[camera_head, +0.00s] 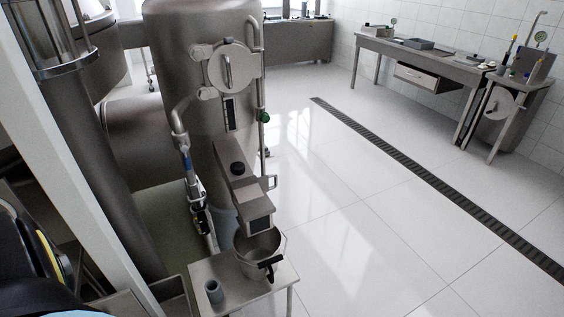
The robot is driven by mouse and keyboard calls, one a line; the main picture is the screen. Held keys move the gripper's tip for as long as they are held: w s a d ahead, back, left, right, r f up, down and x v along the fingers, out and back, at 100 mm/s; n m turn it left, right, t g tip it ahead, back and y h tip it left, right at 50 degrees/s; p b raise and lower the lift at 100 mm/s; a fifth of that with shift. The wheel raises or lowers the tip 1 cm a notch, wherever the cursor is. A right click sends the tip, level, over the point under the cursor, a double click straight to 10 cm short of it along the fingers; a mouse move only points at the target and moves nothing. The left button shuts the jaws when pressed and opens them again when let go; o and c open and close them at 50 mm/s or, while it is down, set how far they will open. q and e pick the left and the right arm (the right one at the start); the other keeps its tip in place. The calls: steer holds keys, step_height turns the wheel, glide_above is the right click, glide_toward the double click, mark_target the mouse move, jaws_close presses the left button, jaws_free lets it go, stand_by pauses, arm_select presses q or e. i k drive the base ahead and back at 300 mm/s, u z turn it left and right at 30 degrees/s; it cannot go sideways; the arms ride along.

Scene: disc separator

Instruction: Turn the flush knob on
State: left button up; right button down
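A tall steel separator tank (165,40) stands left of centre, with a round hatch (228,68) on its front. Several controls show on or near it: a green knob (264,117) at its right edge, a black knob (238,168) on top of a steel housing (240,190), and a blue-marked valve (188,162) on a vertical pipe at the left. I cannot tell which of these is the flush knob, nor whether it is on or off. Neither of my grippers is in view.
Below the housing, a steel bucket (262,246) and a grey cup (213,291) stand on a small table (240,300). A pale post (75,150) crosses the left side. White floor with a drain grate (430,187) lies open at right, before a steel workbench (420,60).

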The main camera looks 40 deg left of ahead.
mark_target(263, 118)
steer(key=u, duration=0.65)
steer(key=i, duration=1)
steer(key=u, duration=3.85)
steer(key=k, duration=1.2)
steer(key=z, duration=1.5)
steer(key=i, duration=1.05)
steer(key=z, duration=0.05)
